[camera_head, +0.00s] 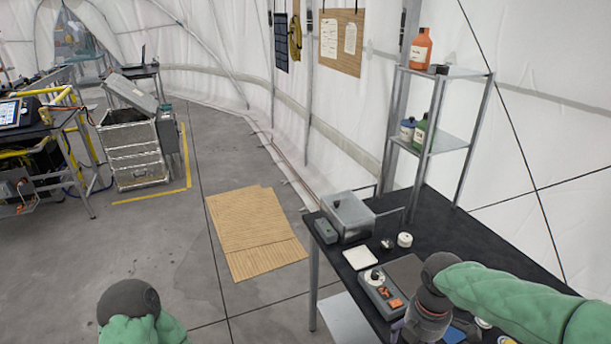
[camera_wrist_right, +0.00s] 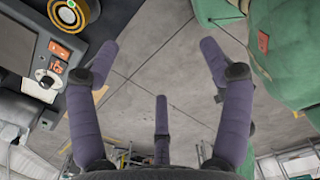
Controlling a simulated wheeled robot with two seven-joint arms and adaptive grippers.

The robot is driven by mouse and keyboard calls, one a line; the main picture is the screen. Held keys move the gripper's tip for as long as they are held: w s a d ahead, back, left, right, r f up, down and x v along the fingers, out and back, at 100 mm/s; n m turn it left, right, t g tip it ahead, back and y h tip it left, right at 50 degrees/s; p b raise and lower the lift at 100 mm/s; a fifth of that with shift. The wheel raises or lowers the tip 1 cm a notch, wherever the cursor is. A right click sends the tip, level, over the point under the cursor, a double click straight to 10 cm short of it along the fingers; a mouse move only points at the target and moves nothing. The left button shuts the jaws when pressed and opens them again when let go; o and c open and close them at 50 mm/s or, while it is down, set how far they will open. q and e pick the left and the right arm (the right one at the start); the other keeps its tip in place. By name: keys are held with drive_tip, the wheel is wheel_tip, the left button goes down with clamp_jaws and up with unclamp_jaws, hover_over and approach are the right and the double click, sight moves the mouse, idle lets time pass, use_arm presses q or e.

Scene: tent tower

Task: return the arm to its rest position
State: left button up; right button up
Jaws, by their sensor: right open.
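My right arm (camera_head: 510,299) enters from the right in its green sleeve and bends down over the black table. Its gripper lies out of the head view, below the frame. In the right wrist view my right gripper (camera_wrist_right: 158,68) has its purple padded fingers spread wide, with only grey floor seen between them. It holds nothing. My left arm (camera_head: 142,318) shows only as a green sleeve and dark joint at the bottom; its gripper is out of view.
The black table (camera_head: 462,242) carries a metal box (camera_head: 347,217), a white pad (camera_head: 359,258) and a grey device with orange switches (camera_head: 380,292). A shelf (camera_head: 446,142) with bottles stands behind. Cardboard (camera_head: 252,228) lies on the floor. Open floor surrounds it.

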drive_tip(key=s+a+f+m+y, duration=0.15)
drive_tip(key=a+f+m, duration=0.35)
drive_tip(key=f, duration=0.5)
drive_tip(key=a+f+m+y, duration=0.2)
drive_tip(key=a+f+m, duration=0.3)
drive_tip(key=f, duration=0.6)
drive_tip(key=s+a+f+m, duration=0.2)
drive_tip(key=s+f+m, duration=0.3)
drive_tip(key=f+m, duration=0.1)
drive_tip(key=s+a+f+m, duration=0.3)
drive_tip(key=s+f+m, duration=0.2)
drive_tip(key=f+m, duration=0.1)
drive_tip(key=shift+f+b, duration=0.35)
drive_tip(key=shift+f, duration=0.5)
drive_tip(key=shift+s+y, duration=0.1)
drive_tip(key=shift+y, duration=0.15)
